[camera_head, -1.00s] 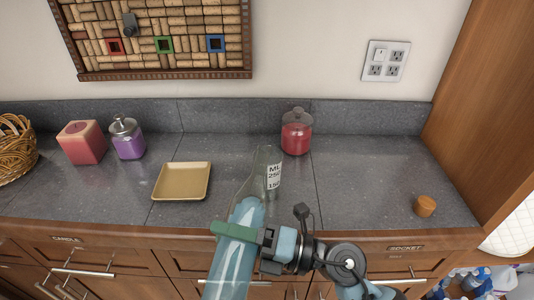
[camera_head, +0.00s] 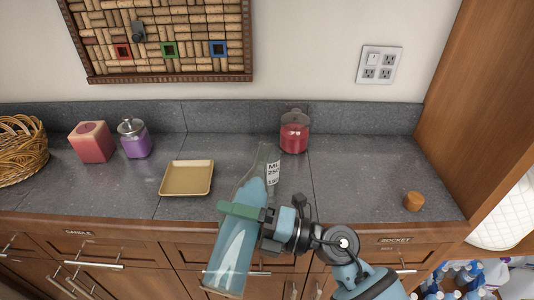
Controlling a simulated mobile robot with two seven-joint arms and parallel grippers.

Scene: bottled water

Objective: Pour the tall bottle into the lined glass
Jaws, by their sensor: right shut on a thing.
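A tall clear bottle (camera_head: 238,245) with light blue liquid is held by my right gripper (camera_head: 242,211) in front of the counter's front edge. The bottle leans, its neck up and to the right. A clear glass with a printed label (camera_head: 273,173), marked with numbers, stands on the counter behind the bottle's neck. The neck overlaps the glass in view, so I cannot tell whether they touch. The blue liquid stays inside the bottle. My left gripper is not in view.
A tan tray (camera_head: 187,192), a purple jar (camera_head: 134,141), a red candle block (camera_head: 91,143) and a wicker basket (camera_head: 20,150) are on the counter's left. A red lidded jar (camera_head: 294,137) stands behind. A cork (camera_head: 414,201) lies right. The counter (camera_head: 355,175) between is clear.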

